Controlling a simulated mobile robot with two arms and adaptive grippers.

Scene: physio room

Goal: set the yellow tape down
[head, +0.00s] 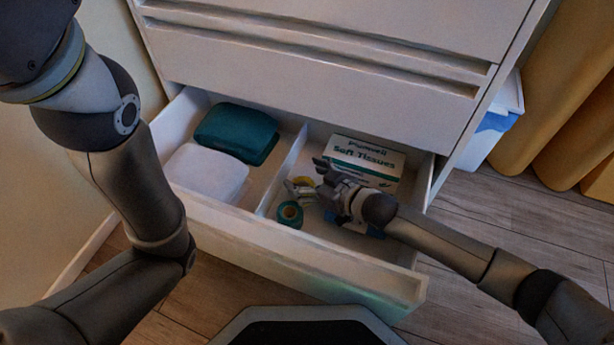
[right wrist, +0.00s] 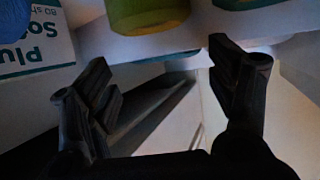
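The yellow tape (head: 303,182) is in the right compartment of the open drawer (head: 290,255), close to the divider and partly hidden by my right gripper. In the right wrist view the yellow tape (right wrist: 148,14) lies just past the fingertips, cut off by the top edge. My right gripper (head: 315,178) is inside the drawer. In its wrist view the two fingers (right wrist: 160,65) are spread, with nothing between them. My left arm shows at the left, but its gripper is out of frame.
A green tape roll (head: 290,214) stands near the drawer's front wall. A tissue box (head: 364,160) is at the back right, with a partly hidden blue item nearby. The left compartment holds a teal pouch (head: 236,132) and a folded white cloth (head: 207,172). The divider (head: 285,172) separates the compartments.

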